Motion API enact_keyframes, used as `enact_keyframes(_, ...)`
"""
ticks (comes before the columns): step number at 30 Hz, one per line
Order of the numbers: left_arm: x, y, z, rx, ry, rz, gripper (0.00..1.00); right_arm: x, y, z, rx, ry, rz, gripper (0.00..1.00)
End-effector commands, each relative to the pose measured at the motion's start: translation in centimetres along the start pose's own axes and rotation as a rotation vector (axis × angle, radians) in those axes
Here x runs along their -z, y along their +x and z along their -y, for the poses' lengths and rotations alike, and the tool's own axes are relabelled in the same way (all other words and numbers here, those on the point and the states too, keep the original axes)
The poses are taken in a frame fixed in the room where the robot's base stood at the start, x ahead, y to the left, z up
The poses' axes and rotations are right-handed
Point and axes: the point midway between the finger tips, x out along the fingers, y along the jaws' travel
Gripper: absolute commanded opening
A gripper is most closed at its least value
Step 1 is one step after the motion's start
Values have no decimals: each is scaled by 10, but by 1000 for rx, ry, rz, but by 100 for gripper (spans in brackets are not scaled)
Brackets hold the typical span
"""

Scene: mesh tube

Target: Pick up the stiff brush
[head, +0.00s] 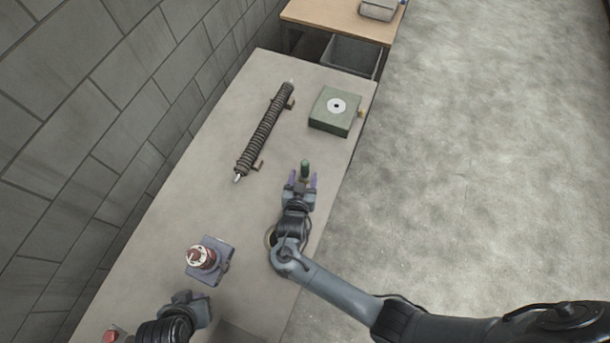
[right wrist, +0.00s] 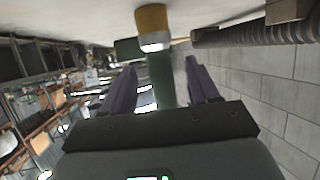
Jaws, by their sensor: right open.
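The stiff brush shows as a green upright handle (head: 305,167) just past my right gripper (head: 302,181) in the head view. In the right wrist view the green handle (right wrist: 160,80) passes between the purple fingers (right wrist: 163,85), with a pale ferrule and a yellow-brown end (right wrist: 152,20) towards the tabletop. The right gripper is open, with a finger on either side of the handle; I cannot tell whether either touches it. My left gripper (head: 187,303) is low over the near part of the table; its fingertips are unclear.
On the table (head: 225,190) a coiled tube on a rod (head: 264,130) lies along the wall side. A green box (head: 335,111) stands beyond my right gripper. A blue-grey fixture (head: 221,272) with a red-and-white round part is near my left gripper. A grey bin (head: 350,56) stands past the far edge.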

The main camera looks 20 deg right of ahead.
Motion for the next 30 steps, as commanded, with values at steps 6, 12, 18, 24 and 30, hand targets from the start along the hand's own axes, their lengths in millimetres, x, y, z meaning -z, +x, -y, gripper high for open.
enact_keyframes(6, -1, 3, 1, 2, 2, -1, 0, 0, 25, -1, -1, -3, 0, 60)
enact_keyframes(12, -1, 4, 2, 7, 8, 0, 0, -1, 34, -1, 0, -1, 2, 60)
enact_keyframes(18, -2, 4, 4, 12, 13, 1, 0, -1, 35, -1, 0, -1, 3, 60)
enact_keyframes(24, -2, 4, 4, 12, 13, 1, 0, -1, 34, -1, 0, -1, 3, 35)
enact_keyframes(30, -1, 4, 3, 10, 10, 1, 0, -1, 34, -1, -1, -1, 3, 4)
